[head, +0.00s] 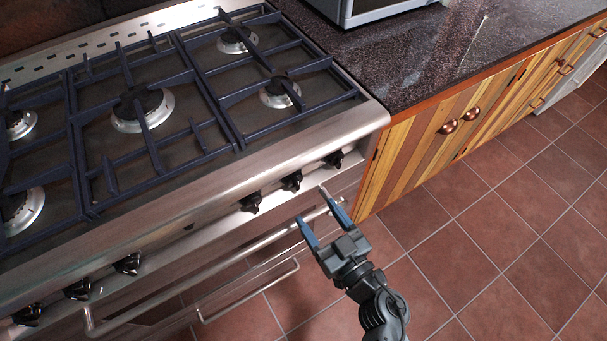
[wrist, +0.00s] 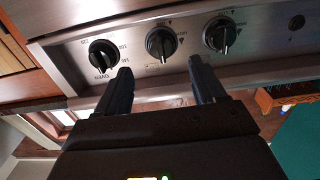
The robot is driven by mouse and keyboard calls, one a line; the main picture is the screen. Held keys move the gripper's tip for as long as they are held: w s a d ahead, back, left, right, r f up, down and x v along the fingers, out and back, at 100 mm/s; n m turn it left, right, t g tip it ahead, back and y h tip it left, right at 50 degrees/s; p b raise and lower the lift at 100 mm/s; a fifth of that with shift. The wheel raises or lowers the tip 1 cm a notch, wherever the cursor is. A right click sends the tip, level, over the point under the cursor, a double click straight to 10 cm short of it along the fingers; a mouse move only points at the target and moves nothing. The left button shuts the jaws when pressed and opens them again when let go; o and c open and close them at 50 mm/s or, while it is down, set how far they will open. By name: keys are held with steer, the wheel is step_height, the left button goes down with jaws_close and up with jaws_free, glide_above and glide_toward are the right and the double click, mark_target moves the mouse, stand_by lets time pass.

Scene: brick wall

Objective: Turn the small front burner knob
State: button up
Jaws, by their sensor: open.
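Three black knobs sit on the steel front panel at the right of the stove: a left one (head: 250,203), a middle one (head: 291,181) and a right one (head: 334,160). The wrist view shows the oven-labelled knob (wrist: 103,55), the middle knob (wrist: 161,42) and another knob (wrist: 220,34). I cannot read which is the small front burner's. My gripper (head: 312,205) is open and empty in front of the panel. In the wrist view its fingertips (wrist: 160,67) lie to either side of the middle knob, seemingly short of it. The small front burner (head: 280,93) is at the right.
A horizontal oven handle (head: 220,258) runs below the knobs, close to my gripper. More knobs (head: 78,290) are at the panel's left. A dark countertop (head: 430,55) and wooden cabinets (head: 420,150) stand to the right. The tiled floor (head: 470,240) in front is clear.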

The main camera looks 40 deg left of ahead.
mark_target(299, 187)
steer(key=b+x, duration=0.1)
steer(key=x, duration=0.7)
steer(key=shift+r, duration=0.1)
steer(key=shift+c, duration=0.2)
steer(key=c, duration=1)
